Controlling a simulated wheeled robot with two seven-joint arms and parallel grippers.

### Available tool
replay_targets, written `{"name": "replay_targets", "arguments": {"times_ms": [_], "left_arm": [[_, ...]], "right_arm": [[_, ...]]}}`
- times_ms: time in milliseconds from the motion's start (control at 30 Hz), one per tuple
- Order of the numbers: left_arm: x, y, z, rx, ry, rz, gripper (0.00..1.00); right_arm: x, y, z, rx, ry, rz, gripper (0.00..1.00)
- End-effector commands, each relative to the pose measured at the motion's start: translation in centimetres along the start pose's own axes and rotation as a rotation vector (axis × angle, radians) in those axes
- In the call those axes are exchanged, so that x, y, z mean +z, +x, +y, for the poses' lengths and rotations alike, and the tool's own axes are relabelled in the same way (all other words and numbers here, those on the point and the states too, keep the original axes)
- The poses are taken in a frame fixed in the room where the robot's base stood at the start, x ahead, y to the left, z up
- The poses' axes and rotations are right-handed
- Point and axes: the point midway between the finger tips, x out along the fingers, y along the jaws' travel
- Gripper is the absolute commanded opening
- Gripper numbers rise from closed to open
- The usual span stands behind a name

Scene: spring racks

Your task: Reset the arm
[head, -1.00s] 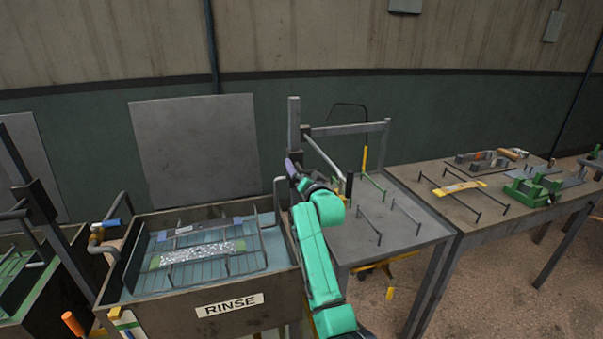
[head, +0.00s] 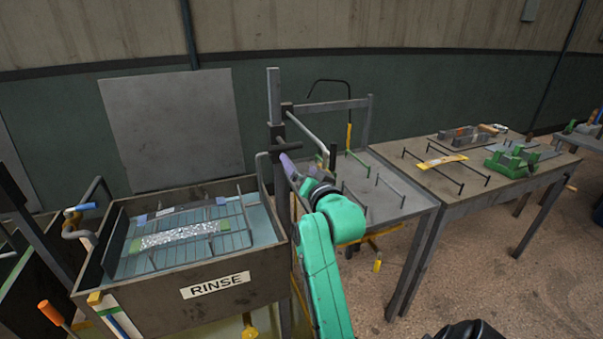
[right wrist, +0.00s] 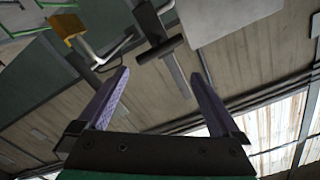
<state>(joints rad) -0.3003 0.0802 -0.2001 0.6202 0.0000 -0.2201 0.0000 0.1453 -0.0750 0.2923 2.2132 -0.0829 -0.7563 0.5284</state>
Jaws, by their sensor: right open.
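My right arm is green and reaches up in the middle of the head view. Its gripper (head: 289,166) is beside the grey post at the right end of the rinse tank (head: 240,298). In the right wrist view the two purple fingers of the right gripper (right wrist: 158,92) stand wide apart with nothing between them. Past them show the wall and a dark post with a crossbar (right wrist: 160,48). My left gripper is not in view.
The rinse tank holds a wire rack with a speckled strip (head: 178,237). A grey table with thin rails (head: 400,205) stands right of the arm. A wooden bench (head: 480,185) beyond carries a green vise (head: 518,160) and a yellow strip (head: 442,162). Floor (head: 480,270) is open at the right front.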

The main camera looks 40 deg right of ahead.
Motion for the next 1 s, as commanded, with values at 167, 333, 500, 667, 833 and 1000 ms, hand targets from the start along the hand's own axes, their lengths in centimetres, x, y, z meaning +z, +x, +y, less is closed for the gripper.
{"name": "replay_targets", "arguments": {"times_ms": [167,333,500,667,833,1000], "left_arm": [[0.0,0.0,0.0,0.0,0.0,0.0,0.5],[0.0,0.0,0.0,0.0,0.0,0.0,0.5],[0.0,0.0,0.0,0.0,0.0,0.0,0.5],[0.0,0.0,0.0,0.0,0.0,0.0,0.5],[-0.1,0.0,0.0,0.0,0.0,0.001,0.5],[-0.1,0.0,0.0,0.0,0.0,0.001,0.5]], "right_arm": [[-0.1,-0.2,0.0,0.0,0.0,0.0,1.0],[-0.1,-0.2,0.0,0.0,0.0,0.0,1.0],[0.0,-0.2,0.0,0.0,0.0,0.0,1.0],[4.3,-1.3,0.7,0.026,-0.106,-0.141,1.0],[15.8,-7.3,3.4,0.058,-0.405,-0.564,1.0],[22.9,-14.6,5.9,0.037,-0.616,-0.899,1.0]]}}
